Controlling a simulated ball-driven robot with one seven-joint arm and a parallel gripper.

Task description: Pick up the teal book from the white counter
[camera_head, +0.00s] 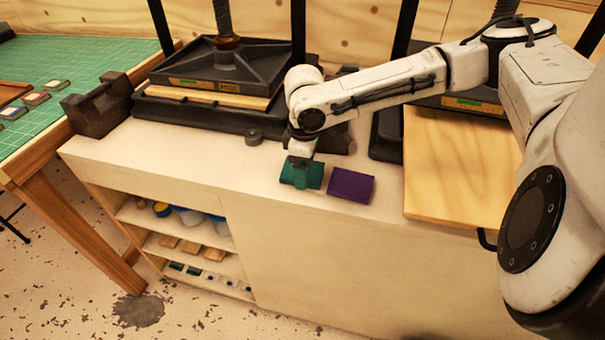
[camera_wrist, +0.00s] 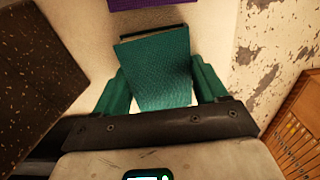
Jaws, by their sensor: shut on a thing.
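The teal book (camera_head: 314,176) is at the front part of the white counter (camera_head: 330,222), left of a purple book (camera_head: 351,185). My gripper (camera_head: 300,172) points down over the teal book and hides part of it. In the wrist view the teal book (camera_wrist: 160,68) lies between the two green fingers of my gripper (camera_wrist: 163,85), and the gripper is shut on it. The purple book (camera_wrist: 145,4) shows at the top edge of the wrist view. I cannot tell whether the teal book touches the counter.
A black press (camera_head: 225,75) stands behind to the left, with a small dark round piece (camera_head: 254,136) before it. A wooden board (camera_head: 460,165) lies to the right. A green cutting mat (camera_head: 90,75) covers the left table. Open shelves (camera_head: 185,245) are below the counter.

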